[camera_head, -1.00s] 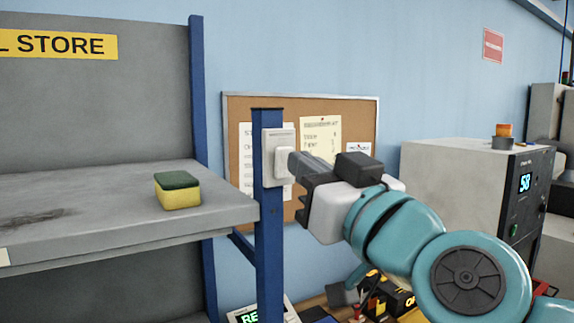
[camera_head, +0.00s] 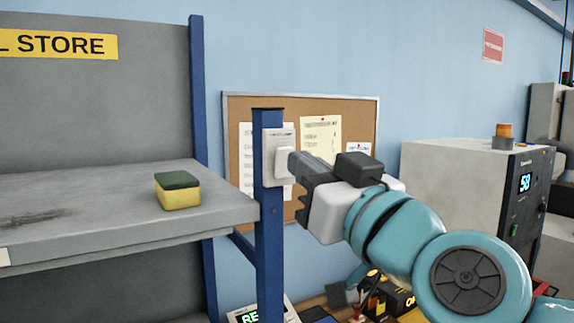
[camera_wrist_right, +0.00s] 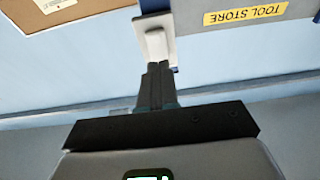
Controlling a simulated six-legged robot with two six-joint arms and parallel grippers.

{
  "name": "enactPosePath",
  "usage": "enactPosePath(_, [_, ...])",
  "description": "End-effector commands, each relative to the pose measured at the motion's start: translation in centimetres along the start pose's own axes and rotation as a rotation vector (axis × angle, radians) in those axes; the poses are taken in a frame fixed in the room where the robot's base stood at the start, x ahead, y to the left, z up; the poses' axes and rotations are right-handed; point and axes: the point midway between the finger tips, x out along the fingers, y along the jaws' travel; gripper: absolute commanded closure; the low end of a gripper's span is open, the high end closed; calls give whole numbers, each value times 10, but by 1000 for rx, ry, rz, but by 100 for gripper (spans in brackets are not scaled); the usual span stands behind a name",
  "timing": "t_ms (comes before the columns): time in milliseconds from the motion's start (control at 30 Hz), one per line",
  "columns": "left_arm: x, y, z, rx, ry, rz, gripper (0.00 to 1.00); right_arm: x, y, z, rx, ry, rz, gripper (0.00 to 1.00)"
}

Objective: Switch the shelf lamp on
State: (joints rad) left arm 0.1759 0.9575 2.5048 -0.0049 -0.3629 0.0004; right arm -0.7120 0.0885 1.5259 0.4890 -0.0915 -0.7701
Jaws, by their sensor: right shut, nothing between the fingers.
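A pale switch plate with a white rocker (camera_head: 283,162) is fixed to the blue shelf post (camera_head: 268,220). My right gripper (camera_head: 293,163) comes in from the right with its dark fingers shut and empty. Its tips are at the rocker and look to be touching it or very close. In the right wrist view the shut fingers (camera_wrist_right: 157,75) point at the white switch (camera_wrist_right: 156,40), with the tips at its lower edge. No lamp shows in either view, so I cannot tell whether it is lit. My left gripper is not in view.
A yellow and green sponge (camera_head: 178,190) lies on the grey shelf (camera_head: 110,200) left of the post. A cork board (camera_head: 350,165) hangs behind the post. A grey cabinet with a display (camera_head: 524,183) stands at the right.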

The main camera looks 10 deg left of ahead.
Motion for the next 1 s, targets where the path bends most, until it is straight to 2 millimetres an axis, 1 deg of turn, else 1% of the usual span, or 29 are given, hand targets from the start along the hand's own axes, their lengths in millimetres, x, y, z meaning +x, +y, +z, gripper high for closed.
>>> enactPosePath(267, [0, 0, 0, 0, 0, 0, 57, 0, 0, 0, 0, 0, 0, 100])
enactPosePath(1000, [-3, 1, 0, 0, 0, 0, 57, 15, 0, 0, 0, 0, 0, 100])
